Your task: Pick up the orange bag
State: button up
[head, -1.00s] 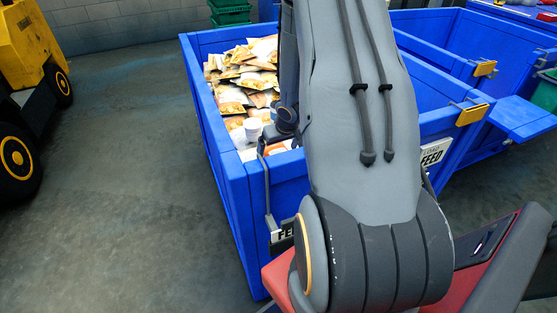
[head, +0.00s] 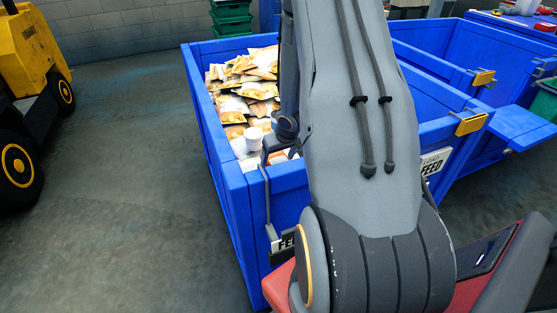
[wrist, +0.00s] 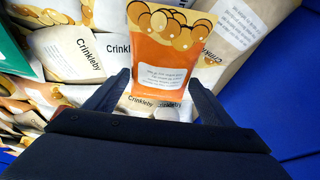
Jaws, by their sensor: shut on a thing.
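The orange bag (wrist: 160,58) stands out in the middle of the wrist view, with brown and yellow round shapes at its top and a white label on its front. My gripper (wrist: 158,80) has one finger at each side of the bag's lower part and is shut on it. Pale Crinkleby bags lie behind and below it. In the head view my arm hides the fingers and the held bag. The blue bin (head: 236,190) there holds a heap of bags (head: 262,90).
The blue bin wall (wrist: 270,95) is close on the right in the wrist view. A yellow vehicle (head: 28,55) stands at the left. The floor (head: 120,200) between is clear.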

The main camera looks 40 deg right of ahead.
notch_tip(320, 180, up, 20)
jog(key=f+p, duration=0.1)
jog(key=p, duration=1.7)
notch_tip(320, 180, up, 8)
jog(key=b, duration=0.1)
send_over(278, 159)
jog(key=shift+d+r, duration=0.1)
